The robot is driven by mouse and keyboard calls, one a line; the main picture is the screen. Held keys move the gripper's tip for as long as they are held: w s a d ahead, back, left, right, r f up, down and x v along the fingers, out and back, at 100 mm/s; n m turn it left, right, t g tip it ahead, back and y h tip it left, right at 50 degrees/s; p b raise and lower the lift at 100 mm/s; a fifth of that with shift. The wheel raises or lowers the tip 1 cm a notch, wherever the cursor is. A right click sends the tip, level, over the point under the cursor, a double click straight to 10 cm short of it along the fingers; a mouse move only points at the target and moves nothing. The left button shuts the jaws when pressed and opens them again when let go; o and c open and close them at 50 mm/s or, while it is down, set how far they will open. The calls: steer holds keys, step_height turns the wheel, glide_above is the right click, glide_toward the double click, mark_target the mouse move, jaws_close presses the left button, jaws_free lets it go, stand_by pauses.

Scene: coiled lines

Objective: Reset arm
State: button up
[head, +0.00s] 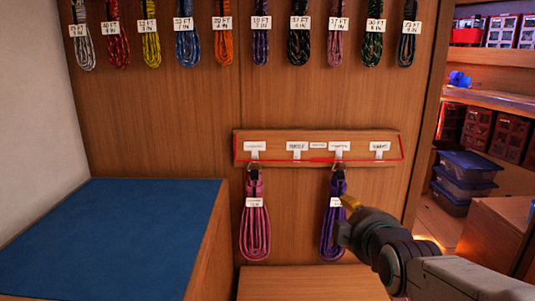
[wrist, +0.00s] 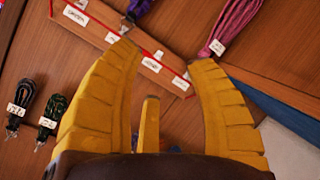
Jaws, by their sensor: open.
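A wooden rack (head: 318,137) with a red line across it and white labels is on the wall panel. A pink coiled line (head: 255,228) hangs from the left hook and a purple coiled line (head: 328,232) from a hook further right. My gripper (head: 349,202) appears in front of the purple coil's right side. In the wrist view my yellow gripper (wrist: 163,57) has its fingers spread, with nothing between them. The rack shows behind it there, tilted, with the purple coil (wrist: 139,7) and pink coil (wrist: 235,20) at the top. Contact with the purple coil cannot be told.
Several labelled coils (head: 187,42) hang in a row above. A blue-topped bench (head: 95,235) stands at left, and a low wooden surface (head: 305,283) lies below the rack. Shelves with bins (head: 478,125) and stacked blue containers (head: 466,170) are at right.

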steer(key=s+r+m+g+p, duration=0.2)
steer(key=s+m+g+p, duration=0.1)
steer(key=s+p, duration=0.4)
steer(key=s+r+m+g+p, duration=0.3)
steer(key=s+m+g+p, duration=0.1)
steer(key=s+p, duration=0.4)
steer(key=s+r+m+g+p, duration=0.3)
steer(key=s+p, duration=0.4)
steer(key=s, duration=0.4)
steer(key=shift+r+g, duration=0.25)
steer(key=shift+g, duration=0.05)
